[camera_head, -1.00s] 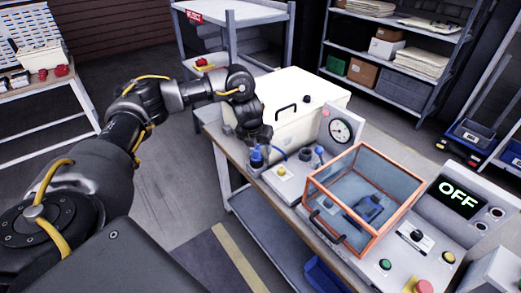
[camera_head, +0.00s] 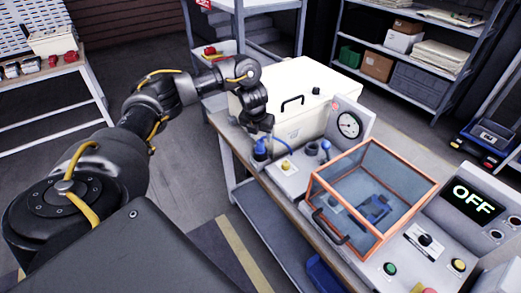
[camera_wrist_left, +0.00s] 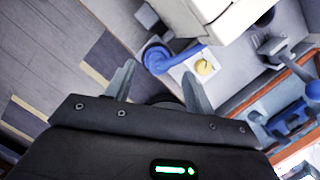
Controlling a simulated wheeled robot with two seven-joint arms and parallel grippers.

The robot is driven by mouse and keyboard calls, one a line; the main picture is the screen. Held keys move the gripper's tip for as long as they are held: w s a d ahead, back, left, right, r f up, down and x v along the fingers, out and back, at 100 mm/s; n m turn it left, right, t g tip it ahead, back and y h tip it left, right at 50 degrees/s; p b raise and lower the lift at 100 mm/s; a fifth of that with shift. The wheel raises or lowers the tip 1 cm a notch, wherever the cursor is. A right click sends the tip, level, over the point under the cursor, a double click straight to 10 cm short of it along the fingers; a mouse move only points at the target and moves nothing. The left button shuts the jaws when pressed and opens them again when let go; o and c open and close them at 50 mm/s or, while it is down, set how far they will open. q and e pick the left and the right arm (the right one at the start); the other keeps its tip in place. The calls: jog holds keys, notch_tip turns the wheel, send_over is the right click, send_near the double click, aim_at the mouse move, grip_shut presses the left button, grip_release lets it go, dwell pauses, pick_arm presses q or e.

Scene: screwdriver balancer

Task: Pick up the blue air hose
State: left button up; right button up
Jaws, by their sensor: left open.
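The blue air hose (camera_wrist_left: 187,58) shows in the left wrist view as a thick blue curve beside a round blue fitting (camera_wrist_left: 156,60). In the head view, the hose (camera_head: 282,141) is a thin blue arc just right of my left gripper (camera_head: 262,125). My left gripper is above the bench's left end, close to the hose. In the left wrist view, its two fingers (camera_wrist_left: 158,76) are spread apart with nothing held between them, and the fitting shows beyond the gap. My right gripper is not in view.
A cream box (camera_head: 318,82) stands close behind the gripper. A panel with a yellow button (camera_head: 286,165) and a gauge (camera_head: 349,125) are to the right. An orange-framed clear case (camera_head: 385,180) stands farther right, beside an OFF display (camera_head: 472,199).

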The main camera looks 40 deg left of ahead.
aim_at(261, 141)
pick_arm(q)
jog(key=x, duration=0.5)
jog(key=shift+s+a, duration=0.1)
jog(key=shift+s, duration=0.1)
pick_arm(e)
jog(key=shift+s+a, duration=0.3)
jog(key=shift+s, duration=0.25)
pick_arm(q)
jog(key=c, duration=1.1)
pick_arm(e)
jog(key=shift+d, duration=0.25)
pick_arm(q)
jog(key=shift+r, duration=0.1)
